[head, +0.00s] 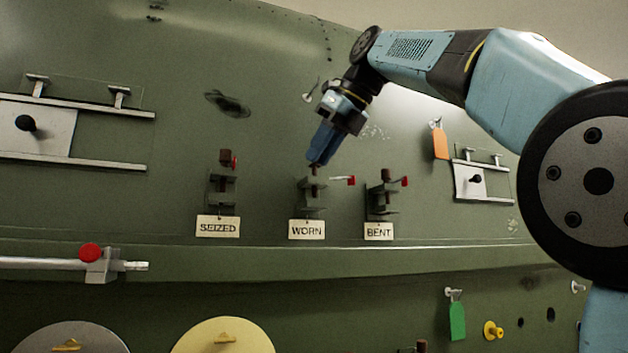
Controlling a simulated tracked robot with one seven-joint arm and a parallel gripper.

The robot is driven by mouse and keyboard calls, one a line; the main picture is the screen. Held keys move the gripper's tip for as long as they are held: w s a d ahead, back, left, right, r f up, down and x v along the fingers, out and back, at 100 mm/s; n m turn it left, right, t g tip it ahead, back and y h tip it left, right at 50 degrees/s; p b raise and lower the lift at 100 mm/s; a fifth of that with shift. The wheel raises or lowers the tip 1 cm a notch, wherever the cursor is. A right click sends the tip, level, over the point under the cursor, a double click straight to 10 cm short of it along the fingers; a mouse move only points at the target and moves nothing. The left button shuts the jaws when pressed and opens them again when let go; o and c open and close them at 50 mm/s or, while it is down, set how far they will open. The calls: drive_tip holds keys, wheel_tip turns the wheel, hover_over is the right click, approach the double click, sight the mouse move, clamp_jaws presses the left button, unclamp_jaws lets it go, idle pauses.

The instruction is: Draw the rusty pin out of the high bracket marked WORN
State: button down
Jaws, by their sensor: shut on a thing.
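The bracket marked WORN (308,195) is the middle one of three dark brackets on the green fuselage wall, with its white label (307,230) below it. My gripper (315,163) points down from above it and is shut on the top of the rusty pin (314,171). Only a small part of the pin shows between the fingertips and the bracket. I cannot tell how much of the pin is inside the bracket. A red-tipped piece (350,180) sticks out to the right of the bracket.
The SEIZED bracket (221,190) stands to the left and the BENT bracket (381,200) close to the right, each with a pin. A ledge (330,262) runs below. An orange tag (440,144) hangs right of my gripper. The wall above the SEIZED bracket is mostly clear.

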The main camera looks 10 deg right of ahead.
sight(322, 178)
drive_tip(key=shift+r, duration=2.25)
wheel_tip(322, 178, up, 3)
drive_tip(key=shift+f, duration=0.15)
idle(0.3)
idle(0.4)
